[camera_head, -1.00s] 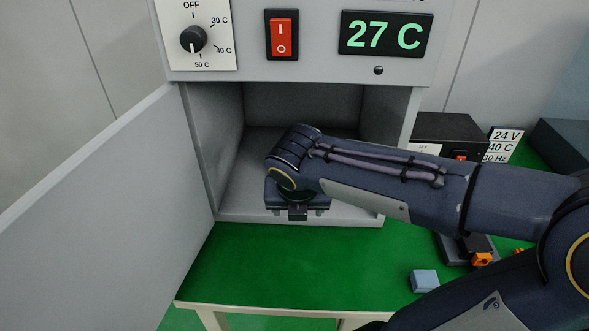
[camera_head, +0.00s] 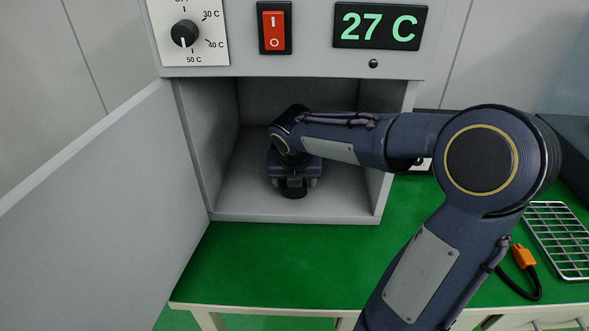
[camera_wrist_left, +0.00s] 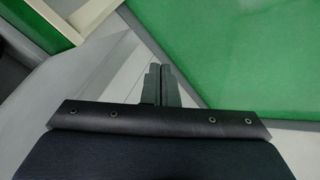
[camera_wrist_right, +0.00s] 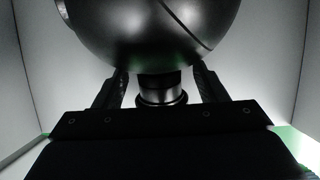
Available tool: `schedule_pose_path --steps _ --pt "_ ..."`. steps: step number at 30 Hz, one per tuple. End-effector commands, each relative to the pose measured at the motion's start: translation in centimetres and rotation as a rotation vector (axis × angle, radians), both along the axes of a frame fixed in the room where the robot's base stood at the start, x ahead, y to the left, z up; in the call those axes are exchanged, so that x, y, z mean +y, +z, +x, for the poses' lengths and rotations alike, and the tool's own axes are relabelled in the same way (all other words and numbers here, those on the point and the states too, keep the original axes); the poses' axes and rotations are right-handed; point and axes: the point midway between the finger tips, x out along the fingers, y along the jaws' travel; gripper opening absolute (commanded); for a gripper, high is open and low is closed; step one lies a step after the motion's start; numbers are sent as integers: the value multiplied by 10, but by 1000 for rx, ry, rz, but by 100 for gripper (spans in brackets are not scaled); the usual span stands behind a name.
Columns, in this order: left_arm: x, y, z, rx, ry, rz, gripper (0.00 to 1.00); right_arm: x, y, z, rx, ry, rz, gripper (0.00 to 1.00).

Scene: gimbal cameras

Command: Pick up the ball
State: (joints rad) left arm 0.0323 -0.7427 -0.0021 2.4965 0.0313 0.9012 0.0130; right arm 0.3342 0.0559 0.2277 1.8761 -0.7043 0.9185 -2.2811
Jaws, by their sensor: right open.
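The ball (camera_wrist_right: 150,30) is a large dark, shiny sphere at the top of the right wrist view, cut off by the frame, with a short ringed neck (camera_wrist_right: 161,90) at its lower side. My right gripper (camera_wrist_right: 162,84) is open, with one finger on each side of the neck; I cannot tell whether they touch it. In the head view my right gripper (camera_head: 294,184) is inside the open cabinet (camera_head: 235,205), low over its floor, and the ball is not distinguishable there. My left gripper (camera_wrist_left: 160,85) is shut and empty in the left wrist view.
The cabinet door (camera_head: 95,190) stands open to the left. Cabinet walls are close on both sides of my right arm. A wire rack (camera_head: 562,238) and an orange connector (camera_head: 523,256) with a black cable lie on the green table (camera_head: 270,265) at right. The table's front middle is clear.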

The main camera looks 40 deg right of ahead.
Motion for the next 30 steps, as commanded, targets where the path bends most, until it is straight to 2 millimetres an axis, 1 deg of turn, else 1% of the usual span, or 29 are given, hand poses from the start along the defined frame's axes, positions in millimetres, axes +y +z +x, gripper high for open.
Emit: schedule_pose_path --steps 2,8,11,23,30 --pt "0 -1 0 0 0 0 0 -1 -5 1 0 0 0 65" --pt "0 -1 0 0 0 0 0 -1 -4 2 -1 0 0 65" --pt "0 -1 0 0 0 0 0 -1 -4 1 -1 0 0 55" --pt "0 -1 0 0 0 0 0 -1 -4 1 -1 0 0 3" --pt "0 0 0 0 0 0 0 -1 -2 2 -4 1 -1 2"
